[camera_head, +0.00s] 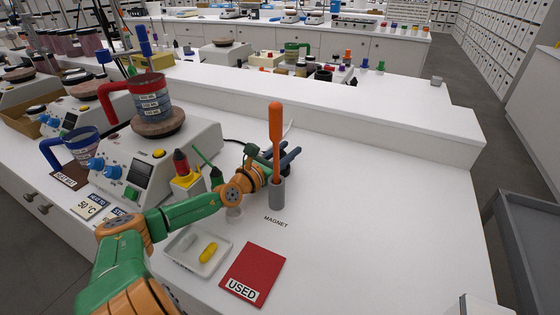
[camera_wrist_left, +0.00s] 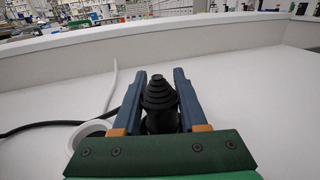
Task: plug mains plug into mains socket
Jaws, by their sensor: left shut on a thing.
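My left gripper (camera_head: 291,156) reaches over the bench beside the grey holder with the orange-handled rod. In the left wrist view its two blue fingers (camera_wrist_left: 160,76) are shut on a black piece with a stepped, tapering end, which looks like the mains plug (camera_wrist_left: 160,99). The plug's stepped end points away from the wrist; its other end is hidden behind the green gripper body. A white ring-shaped thing (camera_wrist_left: 90,132), with a white cord (camera_wrist_left: 111,88) near it, lies left of the fingers; I cannot tell whether it is the mains socket. My right gripper is not in view.
The orange-handled rod (camera_head: 275,122) stands upright in a grey holder (camera_head: 277,194), close to my fingers. A hotplate stirrer (camera_head: 140,172) stands left, a white tray (camera_head: 187,262) and red mat (camera_head: 262,262) in front. A black cable (camera_wrist_left: 36,128) lies left. The bench's right side is clear.

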